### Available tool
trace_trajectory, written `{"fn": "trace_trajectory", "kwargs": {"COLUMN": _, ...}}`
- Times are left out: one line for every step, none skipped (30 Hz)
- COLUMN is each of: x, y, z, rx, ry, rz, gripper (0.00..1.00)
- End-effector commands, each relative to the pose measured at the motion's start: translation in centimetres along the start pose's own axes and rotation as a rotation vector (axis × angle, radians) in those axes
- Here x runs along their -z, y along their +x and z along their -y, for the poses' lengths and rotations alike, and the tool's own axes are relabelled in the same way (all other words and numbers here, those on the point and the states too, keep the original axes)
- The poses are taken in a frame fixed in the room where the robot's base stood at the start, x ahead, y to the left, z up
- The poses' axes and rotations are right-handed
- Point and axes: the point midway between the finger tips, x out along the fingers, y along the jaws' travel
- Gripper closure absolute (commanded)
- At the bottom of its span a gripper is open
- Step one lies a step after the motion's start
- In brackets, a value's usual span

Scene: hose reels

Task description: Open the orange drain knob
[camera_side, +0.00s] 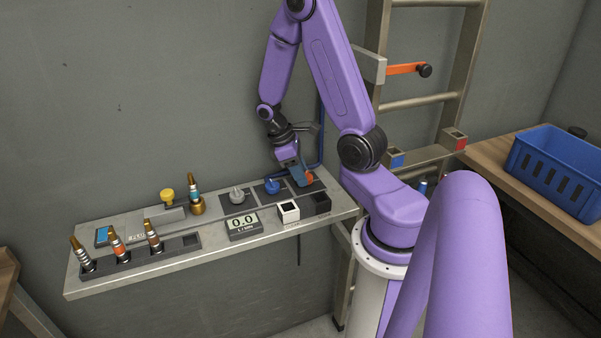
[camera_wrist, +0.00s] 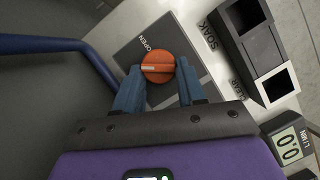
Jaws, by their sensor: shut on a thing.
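The orange drain knob (camera_wrist: 158,67) is round with a raised grip bar bearing a pale line, on a dark square plate (camera_wrist: 134,50) marked OPEN. My gripper (camera_wrist: 158,80) has its two blue fingers on either side of the knob, shut on it. The pale line lies across the picture, roughly from one finger to the other, and does not point at the word OPEN. In the side view my gripper (camera_side: 303,178) reaches down to the bench's right end, where part of the orange knob (camera_side: 309,178) shows beside the fingers.
A blue knob (camera_side: 272,186) and a grey knob (camera_side: 237,195) stand left of my gripper. A display reading 0.0 (camera_side: 243,222) and white and black boxes (camera_side: 288,211) lie in front. Several nozzles stand at the bench's left. A blue hose (camera_wrist: 50,43) passes beside the plate.

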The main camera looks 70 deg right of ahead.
Motion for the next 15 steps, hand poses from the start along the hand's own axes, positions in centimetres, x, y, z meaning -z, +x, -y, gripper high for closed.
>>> {"fn": "trace_trajectory", "kwargs": {"x": -0.02, "y": -0.03, "z": -0.05, "rx": 0.006, "ry": 0.017, "rz": 0.001, "gripper": 0.91}}
{"fn": "trace_trajectory", "kwargs": {"x": -0.02, "y": -0.04, "z": -0.06, "rx": 0.009, "ry": 0.022, "rz": 0.001, "gripper": 0.91}}
{"fn": "trace_trajectory", "kwargs": {"x": -0.02, "y": -0.04, "z": -0.06, "rx": 0.010, "ry": 0.026, "rz": 0.001, "gripper": 0.91}}
{"fn": "trace_trajectory", "kwargs": {"x": -0.02, "y": -0.04, "z": -0.06, "rx": 0.011, "ry": 0.027, "rz": 0.001, "gripper": 0.91}}
{"fn": "trace_trajectory", "kwargs": {"x": -0.03, "y": -0.04, "z": -0.06, "rx": 0.011, "ry": 0.027, "rz": 0.001, "gripper": 0.91}}
{"fn": "trace_trajectory", "kwargs": {"x": -0.03, "y": -0.05, "z": -0.06, "rx": 0.011, "ry": 0.027, "rz": 0.001, "gripper": 0.91}}
{"fn": "trace_trajectory", "kwargs": {"x": -0.03, "y": -0.05, "z": -0.06, "rx": 0.011, "ry": 0.027, "rz": 0.001, "gripper": 0.91}}
{"fn": "trace_trajectory", "kwargs": {"x": -0.03, "y": -0.05, "z": -0.06, "rx": 0.010, "ry": 0.026, "rz": 0.001, "gripper": 0.91}}
{"fn": "trace_trajectory", "kwargs": {"x": -0.03, "y": -0.05, "z": -0.06, "rx": 0.010, "ry": 0.026, "rz": 0.001, "gripper": 0.91}}
{"fn": "trace_trajectory", "kwargs": {"x": -0.03, "y": -0.05, "z": -0.06, "rx": 0.010, "ry": 0.026, "rz": 0.001, "gripper": 0.91}}
{"fn": "trace_trajectory", "kwargs": {"x": -0.03, "y": -0.05, "z": -0.06, "rx": 0.010, "ry": 0.025, "rz": 0.001, "gripper": 0.91}}
{"fn": "trace_trajectory", "kwargs": {"x": -0.04, "y": -0.05, "z": -0.06, "rx": 0.010, "ry": 0.025, "rz": 0.002, "gripper": 0.51}}
{"fn": "trace_trajectory", "kwargs": {"x": -0.04, "y": -0.05, "z": -0.05, "rx": 0.010, "ry": 0.025, "rz": 0.002, "gripper": 0.41}}
{"fn": "trace_trajectory", "kwargs": {"x": -0.03, "y": -0.05, "z": -0.05, "rx": 0.010, "ry": 0.025, "rz": 0.002, "gripper": 0.35}}
{"fn": "trace_trajectory", "kwargs": {"x": -0.03, "y": -0.04, "z": -0.05, "rx": 0.010, "ry": 0.025, "rz": 0.001, "gripper": 0.35}}
